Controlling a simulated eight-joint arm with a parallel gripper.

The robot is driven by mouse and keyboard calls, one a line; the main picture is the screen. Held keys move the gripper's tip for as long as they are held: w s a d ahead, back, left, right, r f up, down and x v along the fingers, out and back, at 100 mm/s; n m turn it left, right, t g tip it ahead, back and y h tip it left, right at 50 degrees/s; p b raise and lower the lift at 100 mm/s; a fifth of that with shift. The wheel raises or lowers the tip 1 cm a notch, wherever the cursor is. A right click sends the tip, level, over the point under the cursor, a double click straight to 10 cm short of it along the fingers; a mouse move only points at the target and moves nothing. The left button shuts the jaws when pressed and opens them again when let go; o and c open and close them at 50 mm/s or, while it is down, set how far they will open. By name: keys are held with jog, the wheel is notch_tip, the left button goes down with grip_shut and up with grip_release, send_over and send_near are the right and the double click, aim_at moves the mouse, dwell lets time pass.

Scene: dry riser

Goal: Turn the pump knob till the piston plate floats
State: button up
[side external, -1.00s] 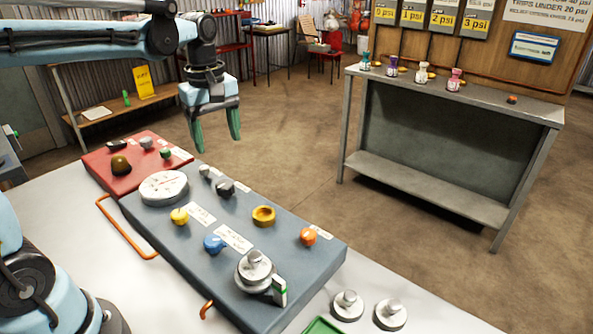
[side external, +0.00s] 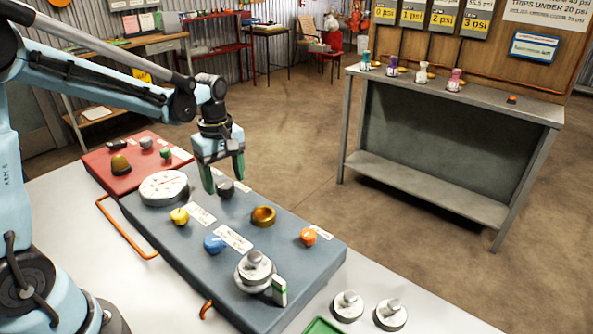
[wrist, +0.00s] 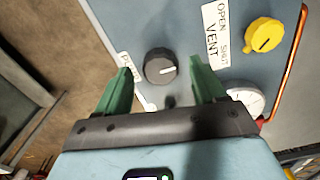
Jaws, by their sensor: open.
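A dark grey knob (side external: 226,188) sits on the blue-grey panel. In the wrist view the knob (wrist: 160,67) has a white pointer mark facing right, and a partly hidden label (wrist: 128,68) starting with P lies beside it. My gripper (side external: 225,183) is open, fingers down, close above the knob. In the wrist view the knob appears between my green fingers (wrist: 160,70); I see no contact. The silver piston plate (side external: 254,271) with a knobbed top is at the panel's near end, beside an upright green and white marker (side external: 279,289). I cannot tell whether it floats.
A yellow knob (side external: 180,216), blue knob (side external: 214,244), brass ring (side external: 263,216), orange knob (side external: 308,236) and round gauge (side external: 163,188) share the panel. A red panel (side external: 95,163) lies behind. Two silver weights (side external: 347,305) (side external: 391,314) stand on the white table.

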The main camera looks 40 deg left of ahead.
jog(key=shift+f, duration=0.7)
jog(key=c, duration=1.1)
jog(key=shift+o, duration=0.2)
